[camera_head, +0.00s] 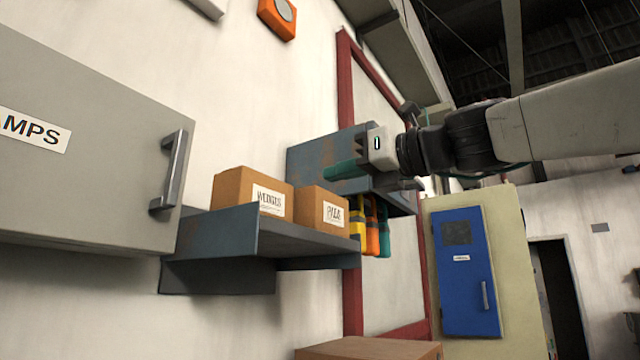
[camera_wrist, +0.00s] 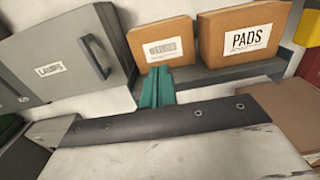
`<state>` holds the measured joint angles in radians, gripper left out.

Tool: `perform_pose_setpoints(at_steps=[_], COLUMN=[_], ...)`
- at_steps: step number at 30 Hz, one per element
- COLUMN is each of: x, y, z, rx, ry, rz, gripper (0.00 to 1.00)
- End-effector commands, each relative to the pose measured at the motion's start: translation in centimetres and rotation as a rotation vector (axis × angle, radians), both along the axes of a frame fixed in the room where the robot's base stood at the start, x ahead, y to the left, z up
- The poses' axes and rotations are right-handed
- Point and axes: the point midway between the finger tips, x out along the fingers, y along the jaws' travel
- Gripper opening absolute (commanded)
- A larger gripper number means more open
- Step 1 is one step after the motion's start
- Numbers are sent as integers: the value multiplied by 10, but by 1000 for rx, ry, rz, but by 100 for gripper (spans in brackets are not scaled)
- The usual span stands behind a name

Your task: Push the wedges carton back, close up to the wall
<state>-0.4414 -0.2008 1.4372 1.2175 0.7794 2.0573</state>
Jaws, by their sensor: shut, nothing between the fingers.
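The wedges carton (camera_head: 252,188) is a brown box with a white label, standing upright on a blue-grey wall shelf (camera_head: 300,243). It also shows in the wrist view (camera_wrist: 178,32). My gripper (camera_head: 330,172) has green fingers, shut and empty, pointing left in the head view, above and beyond the pads carton (camera_head: 312,207). The gap between the carton's back and the wall (camera_head: 265,110) is hidden.
The pads carton stands close on the right of the wedges carton. A grey cabinet (camera_head: 80,150) with a protruding handle is on the left. Yellow, orange and green items (camera_head: 370,228) hang beyond the shelf. A brown box (camera_head: 368,348) sits below.

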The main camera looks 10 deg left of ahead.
Motion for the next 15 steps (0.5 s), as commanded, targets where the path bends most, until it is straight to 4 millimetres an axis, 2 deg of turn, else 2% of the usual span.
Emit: perform_pose_setpoints(at_steps=[9, 15], x=[26, 41], y=[62, 95], z=[-3, -2], rx=[-4, -5], ry=[0, -2], rz=[4, 2], gripper=[0, 0])
